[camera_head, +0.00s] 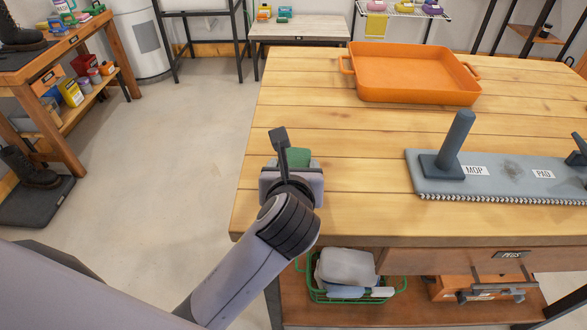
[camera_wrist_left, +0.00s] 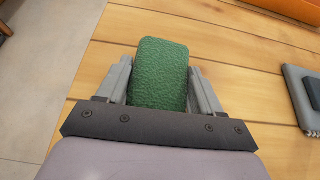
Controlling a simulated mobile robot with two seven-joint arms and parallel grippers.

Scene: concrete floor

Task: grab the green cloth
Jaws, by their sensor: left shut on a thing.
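The green cloth (camera_wrist_left: 160,75) is a thick, rounded, textured piece between the two fingers of my left gripper (camera_wrist_left: 160,88) in the left wrist view. The fingers are shut on it, one on each side. In the head view my left gripper (camera_head: 290,160) is over the left part of the wooden table (camera_head: 320,100), and a bit of the green cloth (camera_head: 297,157) shows past the wrist. I cannot tell whether the cloth touches the table top. My right gripper is not in view.
An orange tray (camera_head: 412,78) sits at the back of the table. A grey mop pad (camera_head: 510,180) with an upright handle (camera_head: 455,140) lies at the right. A green basket (camera_head: 350,290) with folded cloths is on the shelf below. The table's middle is clear.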

